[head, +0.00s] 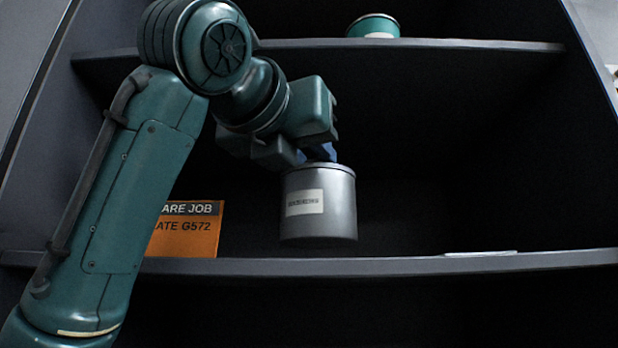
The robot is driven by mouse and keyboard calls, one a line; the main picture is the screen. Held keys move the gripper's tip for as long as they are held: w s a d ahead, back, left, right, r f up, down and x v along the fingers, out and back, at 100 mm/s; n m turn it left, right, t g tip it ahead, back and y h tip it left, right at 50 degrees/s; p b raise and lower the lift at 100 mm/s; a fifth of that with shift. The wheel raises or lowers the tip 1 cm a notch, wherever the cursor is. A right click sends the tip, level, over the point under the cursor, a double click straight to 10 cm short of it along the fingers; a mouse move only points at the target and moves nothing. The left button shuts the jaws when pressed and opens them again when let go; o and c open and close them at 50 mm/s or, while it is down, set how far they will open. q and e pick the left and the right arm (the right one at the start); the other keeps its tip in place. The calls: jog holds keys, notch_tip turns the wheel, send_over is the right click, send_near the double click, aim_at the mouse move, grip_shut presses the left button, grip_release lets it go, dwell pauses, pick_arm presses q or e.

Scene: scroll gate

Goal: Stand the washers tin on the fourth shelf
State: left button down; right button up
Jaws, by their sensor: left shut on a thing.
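A grey metal tin (338,212) with a white label is near the middle of the head view; the label's print is too small to read. My left gripper (318,155) is at the tin's top rim and shut on it, reaching in from the upper left. The tin is upright, in front of the dark shelf opening, with its base a little above the front edge of the lower shelf (400,266) in the picture. Whether it touches the shelf cannot be told. My right gripper is not in view.
An orange card (190,238) reading "ARE JOB" and "ATE G572" stands on the lower shelf, partly behind my left arm. A flat pale item (480,254) lies at that shelf's right. A green tin (373,27) stands on the upper shelf (470,45). Space right of the grey tin looks clear.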

pick_arm(q)
jog(key=shift+w+f, duration=0.2)
jog(key=shift+f, duration=0.95)
jog(key=shift+f, duration=0.1)
jog(key=c, duration=1.1)
grip_release()
jog(key=shift+f, duration=0.1)
jog(key=shift+c, duration=0.2)
jog(key=shift+r, duration=0.25)
jog(key=b+v, duration=0.1)
jog(key=v, duration=1.1)
jog(key=shift+b, duration=0.3)
jog(key=shift+f, duration=0.1)
